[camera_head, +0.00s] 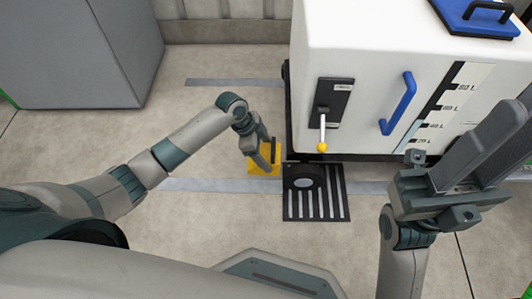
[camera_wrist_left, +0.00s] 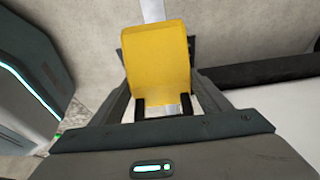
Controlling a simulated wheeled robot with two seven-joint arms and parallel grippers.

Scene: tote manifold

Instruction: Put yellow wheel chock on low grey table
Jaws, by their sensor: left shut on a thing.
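The yellow wheel chock (camera_head: 257,167) is low over the floor, just left of a black caster wheel, in the head view. I cannot tell whether it touches the floor. My left gripper (camera_head: 268,153) reaches down and is shut on it. In the left wrist view the chock (camera_wrist_left: 158,60) fills the space between the fingers of the left gripper (camera_wrist_left: 163,100). My right gripper (camera_head: 480,155) is raised at the right, away from the chock; its jaw opening is unclear. A grey box-like block (camera_head: 80,50) stands at the upper left; I cannot tell whether it is the low grey table.
A large white tote (camera_head: 350,50) with a yellow-knobbed lever (camera_head: 322,147) and a blue handle (camera_head: 398,103) stands right of the chock. Floor between the grey block and the chock is clear.

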